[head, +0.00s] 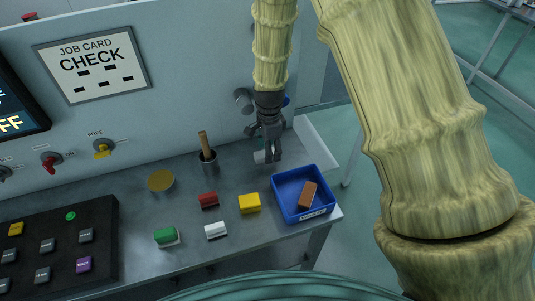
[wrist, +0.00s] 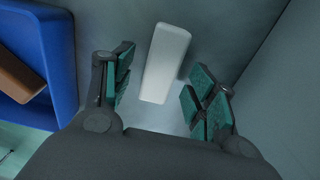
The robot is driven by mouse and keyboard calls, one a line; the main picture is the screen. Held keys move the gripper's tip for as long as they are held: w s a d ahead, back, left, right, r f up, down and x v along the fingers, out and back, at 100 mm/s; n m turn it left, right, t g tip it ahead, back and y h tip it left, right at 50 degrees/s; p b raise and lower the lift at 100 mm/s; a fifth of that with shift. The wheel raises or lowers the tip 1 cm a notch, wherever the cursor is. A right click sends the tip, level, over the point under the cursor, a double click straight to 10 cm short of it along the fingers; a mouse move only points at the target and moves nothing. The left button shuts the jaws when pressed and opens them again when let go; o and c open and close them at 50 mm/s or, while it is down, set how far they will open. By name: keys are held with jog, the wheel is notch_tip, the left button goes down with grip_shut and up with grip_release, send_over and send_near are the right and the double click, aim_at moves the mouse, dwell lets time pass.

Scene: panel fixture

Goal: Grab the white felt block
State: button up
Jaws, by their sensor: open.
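The white felt block (wrist: 166,62) is a long pale block lying on the grey bench top in the wrist view. My gripper (wrist: 160,78) is open, with its green-padded fingers apart on either side of the near part of the block. In the head view my gripper (head: 269,157) points down over the back of the bench, left of and behind the blue tray. A pale block (head: 260,156) shows there beside the fingers, partly hidden by them. I cannot tell whether either finger touches it.
The blue tray (head: 277,196) holds a brown block (head: 308,195). Yellow (head: 249,203), red (head: 208,200), green (head: 166,236) and another white block (head: 215,231) lie in front. A cup with a wooden handle (head: 207,158) stands left. The panel wall (head: 190,95) rises close behind.

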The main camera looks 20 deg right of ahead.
jog(key=shift+f, duration=0.65)
jog(key=c, duration=1)
jog(key=shift+c, duration=0.2)
jog(key=shift+r, duration=0.15)
